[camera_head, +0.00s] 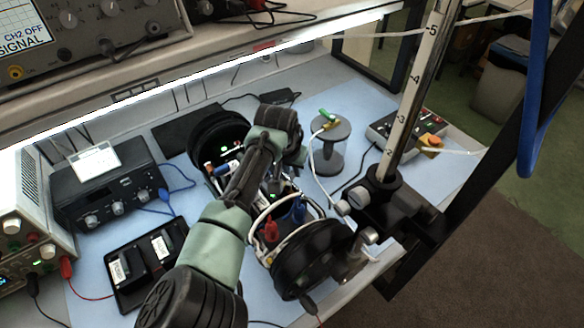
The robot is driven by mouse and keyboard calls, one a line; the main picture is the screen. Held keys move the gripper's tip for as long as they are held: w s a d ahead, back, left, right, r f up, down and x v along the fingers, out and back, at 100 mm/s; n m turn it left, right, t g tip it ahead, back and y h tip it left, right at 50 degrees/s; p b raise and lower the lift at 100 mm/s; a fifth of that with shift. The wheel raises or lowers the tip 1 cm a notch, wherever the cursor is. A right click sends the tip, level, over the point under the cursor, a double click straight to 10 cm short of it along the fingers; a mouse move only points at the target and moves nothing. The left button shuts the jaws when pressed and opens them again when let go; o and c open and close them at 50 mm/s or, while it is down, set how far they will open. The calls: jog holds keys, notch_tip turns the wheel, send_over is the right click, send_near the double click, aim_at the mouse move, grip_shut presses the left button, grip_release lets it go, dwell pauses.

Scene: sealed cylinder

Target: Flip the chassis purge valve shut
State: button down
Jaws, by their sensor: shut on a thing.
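The chassis is an open frame of electronics and wires between two round black end caps, one at the back left (215,138) and one at the front (310,262). My arm reaches over it from the bottom of the picture and bends down at the wrist. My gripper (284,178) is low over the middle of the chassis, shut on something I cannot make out. Its fingertips are mostly hidden by my arm and the wiring. I cannot pick out the purge valve for certain. A small metal fitting (354,258) shows beside the front end cap.
A ruled post (412,95) with a clamp rises at the right.

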dwell(0.4)
jog(key=shift+s+d+m+g+h+b, duration=0.15)
jog(key=shift+d+m+g+h+b, duration=0.2)
jog(key=shift+m+b, duration=0.8)
jog(key=shift+s+d+m+g+h+b, duration=0.15)
jog(key=shift+m+h+b, duration=0.3)
jog(key=shift+m+b, duration=0.7)
jog(key=shift+s+d+m+g+h+b, duration=0.2)
jog(key=shift+m+h+b, duration=0.2)
jog(key=shift+m+b, duration=0.75)
jog(key=shift+m, duration=0.35)
jog(key=c, duration=0.8)
grip_release()
